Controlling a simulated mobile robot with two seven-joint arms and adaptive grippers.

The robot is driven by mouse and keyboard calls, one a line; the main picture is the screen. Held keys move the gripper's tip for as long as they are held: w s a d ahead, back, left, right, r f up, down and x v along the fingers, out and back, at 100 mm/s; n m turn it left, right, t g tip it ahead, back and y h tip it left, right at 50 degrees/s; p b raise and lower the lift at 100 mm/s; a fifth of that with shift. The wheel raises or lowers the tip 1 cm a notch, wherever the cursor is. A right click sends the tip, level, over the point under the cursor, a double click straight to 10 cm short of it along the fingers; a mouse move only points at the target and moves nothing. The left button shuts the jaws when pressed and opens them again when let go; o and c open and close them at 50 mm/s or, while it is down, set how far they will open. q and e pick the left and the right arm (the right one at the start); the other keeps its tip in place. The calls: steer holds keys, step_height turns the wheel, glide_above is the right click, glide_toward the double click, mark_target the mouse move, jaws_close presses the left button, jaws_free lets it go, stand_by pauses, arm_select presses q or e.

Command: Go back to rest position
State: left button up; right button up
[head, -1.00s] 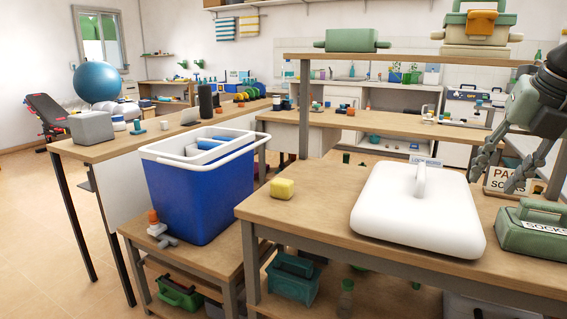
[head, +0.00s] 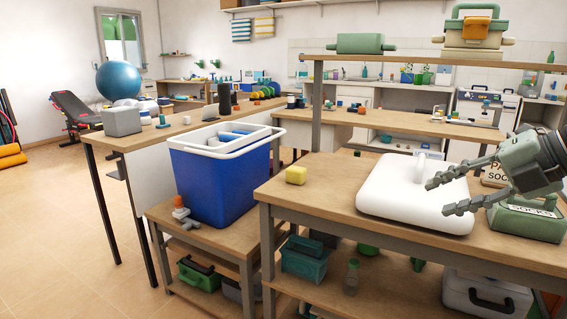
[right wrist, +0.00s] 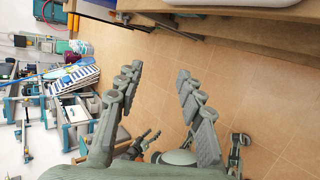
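My right gripper (head: 438,196) comes in from the right in the head view. Its two fingers are apart and nothing is between them. It shows in front of the right part of a white lid (head: 385,205) with an upright handle, which lies on the wooden table (head: 320,196). I cannot tell how far the fingers are from the lid. In the right wrist view the open fingers (right wrist: 160,72) point toward a table edge, with tiled floor between them. My left gripper is not seen in the head view.
A blue cooler (head: 212,185) stands open on a lower bench, with white and blue things inside. A green case (head: 528,222) sits under my right gripper's arm side. Tiled floor (head: 60,250) is clear at left.

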steer(key=w+d+f+m+t+h, duration=0.25)
steer(key=d+f+m+t, duration=0.25)
steer(key=f+m, duration=0.35)
steer(key=w+d+f+m+t+h, duration=0.1)
steer(key=d+f+m+t+h, duration=0.35)
steer(key=f+m, duration=0.35)
steer(key=s+d+f+m+g+h, duration=0.15)
steer(key=s+f+m, duration=0.25)
steer(key=f, duration=0.4)
steer(key=s+f+m+g+h, duration=0.3)
steer(key=f+m, duration=0.1)
steer(key=f, duration=0.3)
arm_select(q)
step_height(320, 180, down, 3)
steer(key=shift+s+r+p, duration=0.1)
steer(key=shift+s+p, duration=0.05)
steer(key=shift+p, duration=0.4)
arm_select(e)
steer(key=s+a+f+m+g+y, duration=0.1)
steer(key=s+a+f+g, duration=0.3)
steer(key=s+a+f, duration=0.3)
steer(key=s+a+f+m+g+y, duration=0.1)
steer(key=s+a+f+g, duration=0.4)
steer(key=s+f, duration=0.5)
steer(key=shift+s+a+f+m+y, duration=0.35)
steer(key=shift+s+a+y, duration=0.3)
steer(key=shift+a, duration=0.4)
steer(key=shift+s, duration=0.1)
